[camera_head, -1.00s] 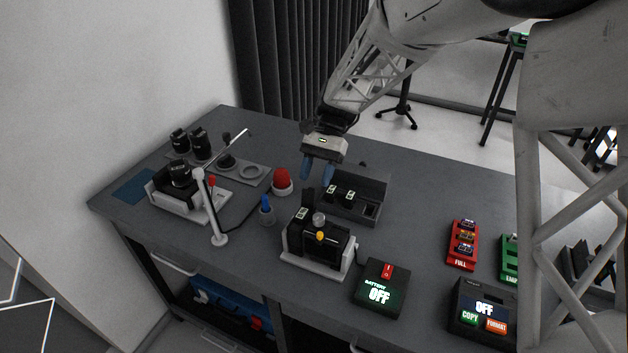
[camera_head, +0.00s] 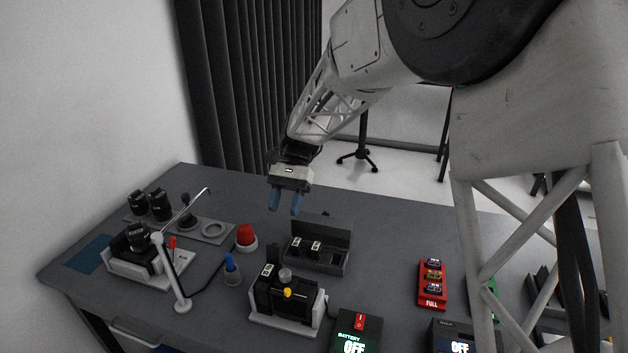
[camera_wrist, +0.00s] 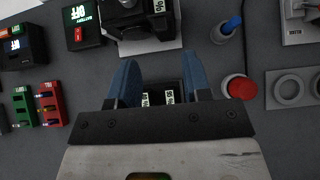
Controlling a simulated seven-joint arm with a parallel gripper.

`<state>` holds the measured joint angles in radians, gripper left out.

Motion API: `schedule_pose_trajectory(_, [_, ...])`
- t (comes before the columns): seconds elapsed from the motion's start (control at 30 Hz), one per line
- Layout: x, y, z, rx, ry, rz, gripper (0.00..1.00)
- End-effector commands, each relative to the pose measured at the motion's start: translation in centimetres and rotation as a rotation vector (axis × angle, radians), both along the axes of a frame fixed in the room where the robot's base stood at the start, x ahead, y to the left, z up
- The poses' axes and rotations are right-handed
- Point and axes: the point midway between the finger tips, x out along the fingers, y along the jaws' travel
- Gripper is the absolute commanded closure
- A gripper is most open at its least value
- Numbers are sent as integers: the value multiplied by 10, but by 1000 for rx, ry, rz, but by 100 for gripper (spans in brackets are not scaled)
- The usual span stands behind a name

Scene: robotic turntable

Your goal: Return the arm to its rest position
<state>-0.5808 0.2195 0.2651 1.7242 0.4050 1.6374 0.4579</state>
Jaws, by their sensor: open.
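My gripper (camera_head: 286,202) has two blue fingers, spread apart and empty. In the head view it hangs above the grey table (camera_head: 390,228), over and behind an open dark box (camera_head: 321,262) that holds small batteries. In the wrist view the fingers (camera_wrist: 160,85) point toward the black device in the white cradle, and the box with its labelled batteries (camera_wrist: 158,98) shows between them, partly hidden by the gripper. Nothing is held.
The black device (camera_head: 284,297) stands in a white cradle in front of the box. A red button (camera_head: 246,237), a blue-tipped holder (camera_head: 231,268) and a camera stand (camera_head: 150,260) are to the left. A red rack (camera_head: 432,285) and lit OFF boxes (camera_head: 358,334) are to the right.

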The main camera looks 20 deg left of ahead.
Motion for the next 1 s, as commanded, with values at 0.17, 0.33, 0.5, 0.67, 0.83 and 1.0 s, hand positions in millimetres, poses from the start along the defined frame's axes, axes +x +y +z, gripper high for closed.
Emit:
schedule_pose_trajectory(0.17, [0,-2,1,1,-4,-1,55])
schedule_pose_trajectory(0.33, [-1,-17,9,11,-29,-10,55])
schedule_pose_trajectory(0.5, [-4,-49,22,29,-83,-22,55])
schedule_pose_trajectory(0.67, [-11,-90,38,50,-156,-37,55])
schedule_pose_trajectory(0.83, [-23,-133,53,68,-237,-50,55])
schedule_pose_trajectory(1.0, [-37,-176,66,82,-319,-61,55])
